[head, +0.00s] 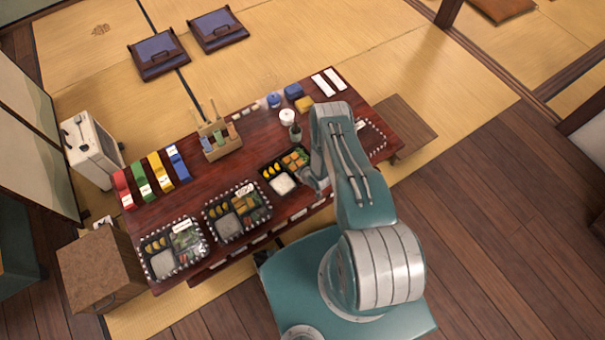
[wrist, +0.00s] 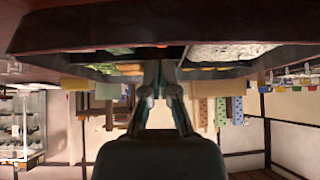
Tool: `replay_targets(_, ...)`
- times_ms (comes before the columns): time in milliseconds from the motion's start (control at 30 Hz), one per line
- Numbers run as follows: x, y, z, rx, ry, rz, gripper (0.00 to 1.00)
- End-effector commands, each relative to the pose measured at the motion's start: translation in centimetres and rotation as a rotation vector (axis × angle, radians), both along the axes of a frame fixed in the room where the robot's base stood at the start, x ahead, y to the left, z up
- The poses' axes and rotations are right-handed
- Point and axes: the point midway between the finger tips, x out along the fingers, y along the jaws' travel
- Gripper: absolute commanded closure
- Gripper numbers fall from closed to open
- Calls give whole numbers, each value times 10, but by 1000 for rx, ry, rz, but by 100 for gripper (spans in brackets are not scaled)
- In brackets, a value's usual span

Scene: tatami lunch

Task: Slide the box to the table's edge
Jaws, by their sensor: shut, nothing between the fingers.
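An open black lunch box (head: 267,183) with rice, yellow pieces and orange and green food sits on the dark red table (head: 185,200), right of two other lunch boxes. My gripper (head: 317,184) is low at its right side, partly hidden by my arm in the head view. In the wrist view the picture is upside down; the fingers of my gripper (wrist: 160,72) are together and empty, right at the wall of the box (wrist: 215,72). I cannot tell whether they touch it. The table edge (wrist: 60,42) runs across the top there.
Two lunch boxes (head: 147,262) (head: 207,217) stand in dashed outlines at the front left. An empty dashed outline (head: 383,132) lies at the right, partly behind my arm. A wooden bottle holder (head: 222,150), coloured strips (head: 160,172) and a white cup (head: 287,117) stand farther back.

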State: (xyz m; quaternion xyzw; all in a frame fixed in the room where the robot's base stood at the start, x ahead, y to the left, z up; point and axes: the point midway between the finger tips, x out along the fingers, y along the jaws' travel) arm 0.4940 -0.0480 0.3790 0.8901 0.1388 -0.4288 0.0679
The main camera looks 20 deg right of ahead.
Motion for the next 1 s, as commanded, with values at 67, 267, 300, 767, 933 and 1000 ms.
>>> replay_targets(67, 4, 1, -6, 0, -1, 1, 100)
replay_targets(267, -14, -5, -8, 0, 2, -2, 100)
replay_targets(300, -18, -6, -8, 1, 1, -3, 100)
replay_targets(767, -32, -11, -7, -1, 0, -1, 100)
replay_targets(933, -37, -12, -7, 1, 2, -2, 100)
replay_targets(1000, -44, -14, -8, 1, 2, -2, 100)
